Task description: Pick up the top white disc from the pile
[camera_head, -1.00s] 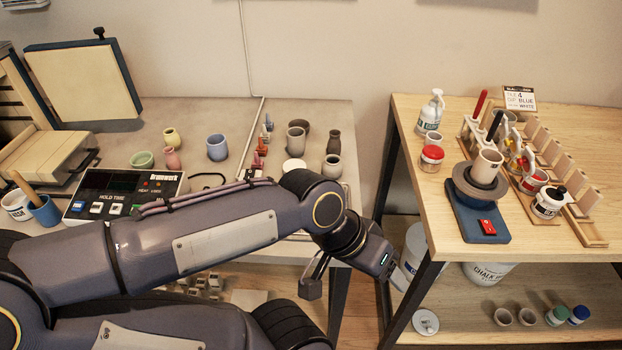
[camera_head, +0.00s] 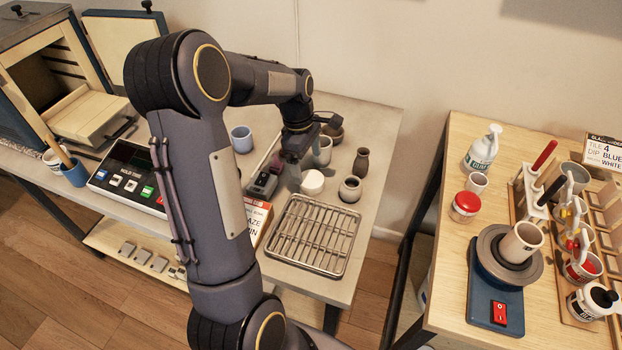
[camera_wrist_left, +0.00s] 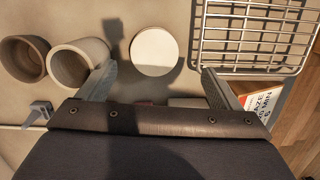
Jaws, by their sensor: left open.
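The white disc pile (camera_head: 312,184) stands on the grey table, just behind the wire rack. In the left wrist view its round white top (camera_wrist_left: 154,51) lies between and slightly beyond the fingertips; I cannot tell how many discs are under it. My left gripper (camera_head: 295,172) points down close beside the pile, at its left in the head view. Its two fingers (camera_wrist_left: 160,72) are apart, with nothing held between them. My right gripper is not in view.
A wire rack (camera_head: 313,236) lies in front of the pile. A grey cup (camera_head: 323,151), a dark vase (camera_head: 361,163) and a small round pot (camera_head: 350,189) stand close by. In the wrist view a cup (camera_wrist_left: 78,62) sits near the left finger. A box (camera_head: 257,217) lies left of the rack.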

